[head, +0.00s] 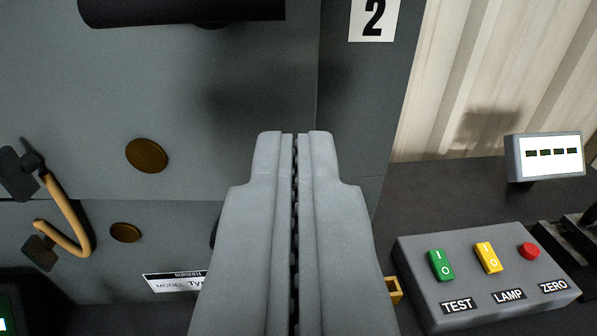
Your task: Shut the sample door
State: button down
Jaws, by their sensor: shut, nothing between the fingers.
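My gripper (295,138) points forward in the middle of the head view, its two grey fingers shut together with nothing between them. Ahead of it stands a grey enclosure (240,60) with a vertical seam right of the middle. A black bar (180,10), perhaps a handle, crosses the top left of its face. No part is labelled as the sample door, and I cannot tell which panel it is or whether it stands open. My fingers hide part of the lower face. I cannot tell whether the fingertips touch the enclosure.
Two brass discs (147,156) and a bent yellow tube (66,212) are on the left face. A control box (485,275) with green, yellow and red controls sits at lower right. Behind it is a small display (545,157). A "2" label (373,18) is at the top.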

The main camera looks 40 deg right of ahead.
aim_at(295, 57)
jog(key=x, duration=0.9)
jog(key=x, duration=0.3)
jog(key=shift+w+d, duration=0.1)
jog(key=shift+w, duration=0.05)
jog(key=shift+r, duration=0.3)
